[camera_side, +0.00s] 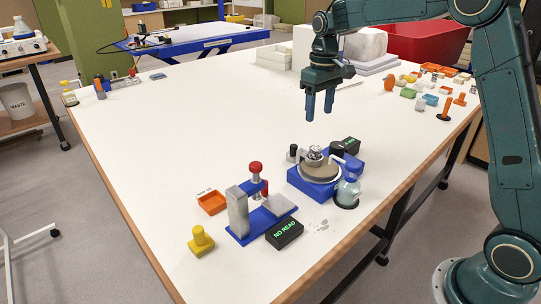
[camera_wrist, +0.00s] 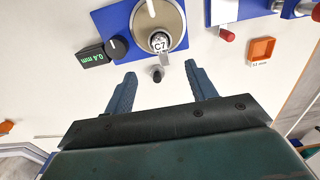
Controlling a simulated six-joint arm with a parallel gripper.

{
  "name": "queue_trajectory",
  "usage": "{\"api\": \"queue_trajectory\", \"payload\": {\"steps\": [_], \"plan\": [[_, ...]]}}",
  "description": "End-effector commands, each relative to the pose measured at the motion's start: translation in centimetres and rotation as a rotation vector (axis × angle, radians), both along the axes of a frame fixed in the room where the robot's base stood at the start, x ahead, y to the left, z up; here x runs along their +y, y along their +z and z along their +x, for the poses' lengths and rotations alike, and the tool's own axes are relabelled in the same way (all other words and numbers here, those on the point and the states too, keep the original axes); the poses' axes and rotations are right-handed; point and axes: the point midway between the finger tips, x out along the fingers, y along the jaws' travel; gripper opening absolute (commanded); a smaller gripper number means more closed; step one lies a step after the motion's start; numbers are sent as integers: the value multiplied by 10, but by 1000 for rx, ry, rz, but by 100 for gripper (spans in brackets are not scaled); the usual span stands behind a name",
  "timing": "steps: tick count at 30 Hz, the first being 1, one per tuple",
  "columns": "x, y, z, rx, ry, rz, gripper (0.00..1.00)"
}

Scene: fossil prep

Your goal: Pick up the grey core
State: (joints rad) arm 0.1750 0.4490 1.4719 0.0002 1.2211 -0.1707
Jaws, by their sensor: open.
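A small grey piece with a black-and-white "C7" label, which looks like the grey core (camera_wrist: 159,42), sits on a round tan disc (camera_wrist: 172,18) on a blue base. In the side view the labelled piece (camera_side: 314,153) stands on the disc (camera_side: 320,173), near the table's front. My gripper (camera_side: 319,114) is above the table, behind and above the disc, with its fingers pointing down. In the wrist view my gripper (camera_wrist: 160,72) is open and empty, and the labelled piece lies beyond the fingertips, between their lines.
A small dark post (camera_wrist: 157,74) with a grey arm stands beside the disc. A display box (camera_wrist: 92,56) and a glass jar (camera_side: 347,193) flank it. A blue stand with a red knob (camera_side: 255,168), a "NO READ" box (camera_side: 284,233) and an orange tray (camera_side: 211,202) are nearby. The table's left middle is clear.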

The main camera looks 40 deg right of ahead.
Motion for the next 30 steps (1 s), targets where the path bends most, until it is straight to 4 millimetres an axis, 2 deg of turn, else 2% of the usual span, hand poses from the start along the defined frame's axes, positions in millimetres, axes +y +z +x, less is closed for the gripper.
{"api": "queue_trajectory", "payload": {"steps": [30], "plan": [[3,17,-1,0,1385,0,56]]}}
